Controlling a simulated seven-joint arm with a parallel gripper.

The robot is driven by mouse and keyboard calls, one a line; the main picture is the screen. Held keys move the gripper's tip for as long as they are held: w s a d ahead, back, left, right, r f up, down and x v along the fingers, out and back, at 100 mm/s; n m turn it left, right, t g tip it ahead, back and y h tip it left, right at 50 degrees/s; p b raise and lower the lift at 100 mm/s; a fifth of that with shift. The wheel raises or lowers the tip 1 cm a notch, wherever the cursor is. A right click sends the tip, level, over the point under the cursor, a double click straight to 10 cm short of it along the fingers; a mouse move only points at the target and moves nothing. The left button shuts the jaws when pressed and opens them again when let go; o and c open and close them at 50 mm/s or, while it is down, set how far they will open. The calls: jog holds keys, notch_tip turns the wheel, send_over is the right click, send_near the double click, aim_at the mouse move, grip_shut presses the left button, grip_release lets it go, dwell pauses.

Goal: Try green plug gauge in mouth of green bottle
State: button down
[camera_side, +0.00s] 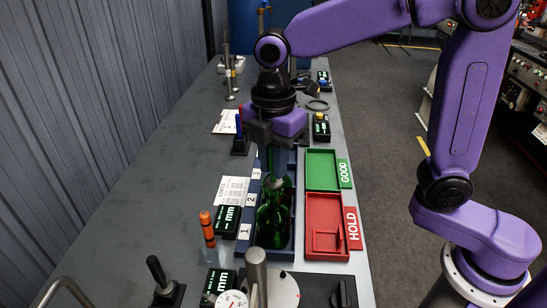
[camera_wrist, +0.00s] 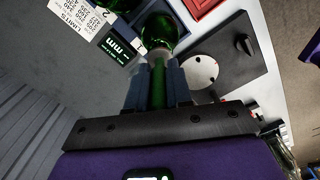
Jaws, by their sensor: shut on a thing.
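My gripper (camera_wrist: 156,68) is shut on the green plug gauge (camera_wrist: 158,88), a slim green rod between two dark blue-grey fingers. In the side view my gripper (camera_side: 277,160) points down above the rack, and the gauge is too small and dark to make out there. Green bottles (camera_side: 273,215) stand in the blue rack on the bench. In the wrist view a green bottle (camera_wrist: 158,28) lies straight beyond the fingertips, with a pale ring at its near end. The gauge's far end lines up with that bottle, but I cannot tell whether it is inside the mouth.
A green GOOD tray (camera_side: 321,170) and a red HOLD tray (camera_side: 325,212) lie right of the rack. Left of it are a limits card (camera_side: 232,190), black mm displays (camera_side: 227,221) and an orange-handled tool (camera_side: 207,228). A dial gauge (camera_side: 236,299) stands in front.

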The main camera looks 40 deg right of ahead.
jog(key=shift+f, duration=0.4)
dwell(1.4)
jog(key=shift+r, duration=2.75)
